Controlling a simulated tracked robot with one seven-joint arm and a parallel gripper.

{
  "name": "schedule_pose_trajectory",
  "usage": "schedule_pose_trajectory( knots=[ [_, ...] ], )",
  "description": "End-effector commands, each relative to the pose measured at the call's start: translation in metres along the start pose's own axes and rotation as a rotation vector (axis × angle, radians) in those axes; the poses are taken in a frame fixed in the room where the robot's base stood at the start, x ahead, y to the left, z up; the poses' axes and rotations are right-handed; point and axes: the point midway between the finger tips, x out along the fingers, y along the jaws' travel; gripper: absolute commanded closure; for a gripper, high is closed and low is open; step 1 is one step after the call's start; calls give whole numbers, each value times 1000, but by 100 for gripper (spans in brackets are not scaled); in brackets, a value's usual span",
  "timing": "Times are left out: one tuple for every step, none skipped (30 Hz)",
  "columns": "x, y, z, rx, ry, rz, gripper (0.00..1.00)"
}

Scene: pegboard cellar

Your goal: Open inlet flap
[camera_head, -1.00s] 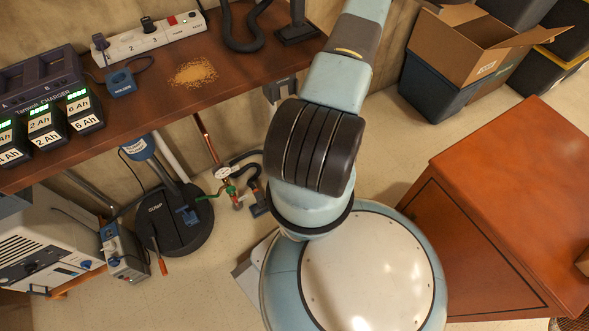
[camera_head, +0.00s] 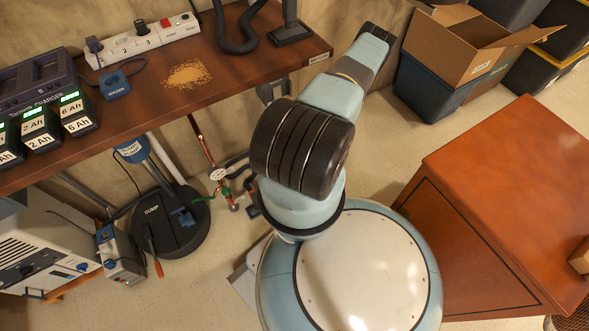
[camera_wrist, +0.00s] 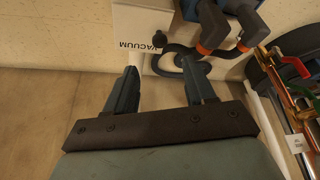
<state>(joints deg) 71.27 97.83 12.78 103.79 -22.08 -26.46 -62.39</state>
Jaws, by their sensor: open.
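My gripper (camera_wrist: 163,84) is open and empty in the wrist view, its two dark blue fingers apart. Beyond the fingertips is a white panel (camera_wrist: 132,50) lettered VACUUM, upside down in this view. A dark looped part (camera_wrist: 172,68) lies on or in front of the panel, just past the right finger. I cannot tell whether this loop belongs to the inlet flap, and no flap is clearly recognisable. Dark blue parts with orange rings (camera_wrist: 212,45) stand above the loop. In the head view my arm hides the gripper.
The workbench (camera_head: 235,60) with chargers (camera_head: 75,115) and a power strip (camera_head: 150,42) is at left. Red pipework (camera_wrist: 285,75) stands right of my gripper; it also shows below the bench (camera_head: 203,142), near the sump lid (camera_head: 170,228). A wooden cabinet (camera_head: 510,170) is at right.

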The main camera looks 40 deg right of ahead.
Motion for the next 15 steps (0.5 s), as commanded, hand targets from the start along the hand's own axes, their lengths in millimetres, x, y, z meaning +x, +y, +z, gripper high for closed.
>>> schedule_pose_trajectory(
  knots=[
    [9,0,0,1,0,0,46],
    [14,-1,0,1,0,-1,46],
    [20,0,0,0,0,0,46],
    [24,0,0,0,0,1,46],
    [29,-1,0,1,0,0,46],
    [35,0,0,2,0,0,46],
    [40,0,0,2,0,0,46],
    [44,-1,0,1,0,0,46],
    [50,-1,0,1,0,0,46],
    [55,0,0,0,0,0,46],
    [60,0,0,0,0,0,46],
    [65,-1,0,1,0,-1,46],
    [69,0,0,1,0,0,46],
    [73,0,0,1,0,0,46],
    [78,0,0,1,0,0,46]
  ],
)
